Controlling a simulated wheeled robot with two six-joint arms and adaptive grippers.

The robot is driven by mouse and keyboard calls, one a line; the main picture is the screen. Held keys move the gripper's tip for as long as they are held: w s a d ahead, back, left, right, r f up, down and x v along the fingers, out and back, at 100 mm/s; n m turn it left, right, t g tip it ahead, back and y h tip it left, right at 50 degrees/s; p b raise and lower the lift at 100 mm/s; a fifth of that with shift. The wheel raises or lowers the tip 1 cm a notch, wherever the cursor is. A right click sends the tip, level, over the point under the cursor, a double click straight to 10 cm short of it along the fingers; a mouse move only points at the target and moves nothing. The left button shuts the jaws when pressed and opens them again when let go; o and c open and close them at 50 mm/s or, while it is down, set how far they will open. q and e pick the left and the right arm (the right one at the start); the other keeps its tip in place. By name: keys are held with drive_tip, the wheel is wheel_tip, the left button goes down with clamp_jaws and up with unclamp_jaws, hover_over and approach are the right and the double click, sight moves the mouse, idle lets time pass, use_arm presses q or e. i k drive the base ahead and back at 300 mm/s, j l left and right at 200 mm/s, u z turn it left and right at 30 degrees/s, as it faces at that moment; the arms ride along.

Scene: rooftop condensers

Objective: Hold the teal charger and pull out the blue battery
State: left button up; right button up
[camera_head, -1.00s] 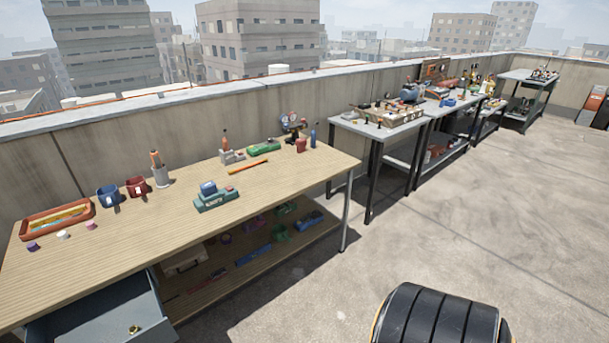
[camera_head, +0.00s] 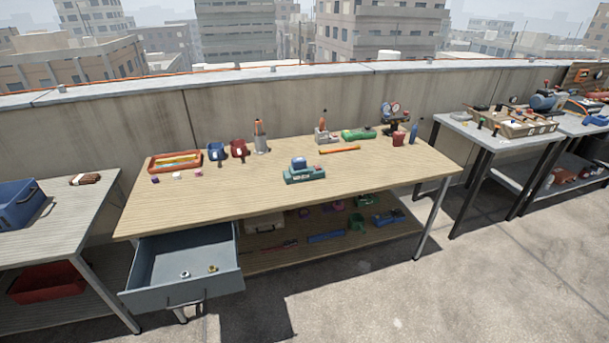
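The teal charger (camera_head: 304,176) sits on the wooden workbench (camera_head: 230,200), right of the bench's middle. The blue battery (camera_head: 299,162) stands up out of its top, seated in it. Nothing touches either of them. Neither of my grippers shows in the head view.
An open grey drawer (camera_head: 180,270) juts out under the bench's front left, with small items inside. Behind the charger are an orange tray (camera_head: 175,162), a grey cup (camera_head: 261,143) and a green tool (camera_head: 358,134). Bare bench surrounds the charger. Open floor lies in front.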

sight(298, 162)
drive_tip(key=i+l+u, duration=0.1)
drive_tip(key=u, duration=0.3)
drive_tip(key=l+u, duration=0.5)
drive_tip(key=u, duration=0.25)
drive_tip(key=l+u, duration=0.2)
drive_tip(key=u, duration=0.15)
drive_tip(key=l+u, duration=0.1)
drive_tip(key=l, duration=0.35)
drive_tip(key=k+l+u, duration=0.1)
drive_tip(key=l, duration=0.4)
drive_tip(key=k+l+u, duration=0.1)
drive_tip(key=l, duration=0.35)
drive_tip(key=k+l+u, duration=0.1)
drive_tip(key=l, duration=0.35)
drive_tip(key=k+l+u, duration=0.1)
drive_tip(key=l, duration=0.3)
drive_tip(key=k+l+u, duration=0.1)
drive_tip(key=l, duration=0.35)
drive_tip(key=k+l+u, duration=0.15)
drive_tip(key=k+l, duration=0.15)
drive_tip(key=k+l+u, duration=0.1)
drive_tip(key=l, duration=0.4)
drive_tip(key=k, duration=0.05)
